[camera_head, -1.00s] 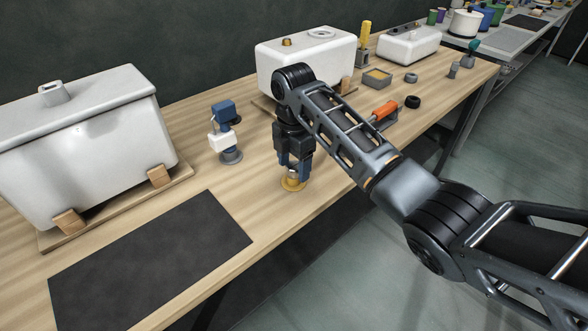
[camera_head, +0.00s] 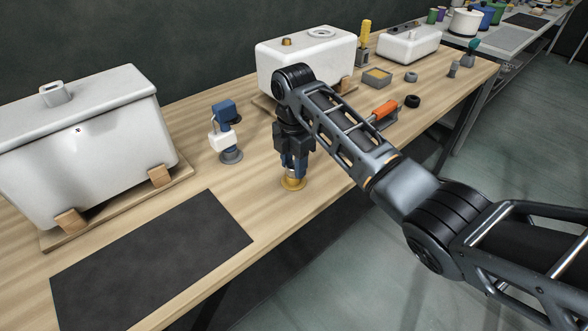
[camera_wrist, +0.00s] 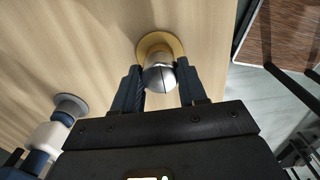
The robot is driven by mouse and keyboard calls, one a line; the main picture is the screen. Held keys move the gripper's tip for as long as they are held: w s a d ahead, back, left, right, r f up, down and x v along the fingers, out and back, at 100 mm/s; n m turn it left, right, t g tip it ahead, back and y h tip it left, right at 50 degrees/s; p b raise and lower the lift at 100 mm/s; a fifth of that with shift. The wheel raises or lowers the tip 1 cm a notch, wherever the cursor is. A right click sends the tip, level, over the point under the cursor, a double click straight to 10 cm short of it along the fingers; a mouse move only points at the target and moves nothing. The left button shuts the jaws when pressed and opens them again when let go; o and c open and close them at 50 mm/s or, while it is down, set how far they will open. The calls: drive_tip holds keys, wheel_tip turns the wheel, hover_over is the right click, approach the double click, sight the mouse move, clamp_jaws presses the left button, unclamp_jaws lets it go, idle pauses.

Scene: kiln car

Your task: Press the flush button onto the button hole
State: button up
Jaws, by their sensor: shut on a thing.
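The flush button appears to be a silver, domed piece with a split line across its top, seen in the wrist view (camera_wrist: 159,78). It is upright at the round brass stand (camera_head: 293,184) near the table's front edge. My gripper (camera_head: 294,170) points down with its blue fingers shut on the button's sides; in the wrist view the fingers (camera_wrist: 160,88) flank it. I cannot tell whether the button still touches the stand. A round grey ring on the lid of the middle white cistern (camera_head: 300,62) may be the button hole (camera_head: 321,33); its inside is unclear.
A large white cistern (camera_head: 85,135) stands left on wooden blocks, behind a dark mat (camera_head: 150,258). A blue-and-white valve (camera_head: 223,135) stands between the cisterns. An orange-handled tool (camera_head: 384,109), a black ring (camera_head: 412,102) and a small tray (camera_head: 377,77) lie to the right.

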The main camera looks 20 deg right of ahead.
sight(293, 164)
clamp_jaws()
drive_tip(key=shift+r+p, duration=0.45)
idle(0.4)
drive_tip(key=shift+r+p, duration=2.55)
drive_tip(key=shift+r, duration=0.35)
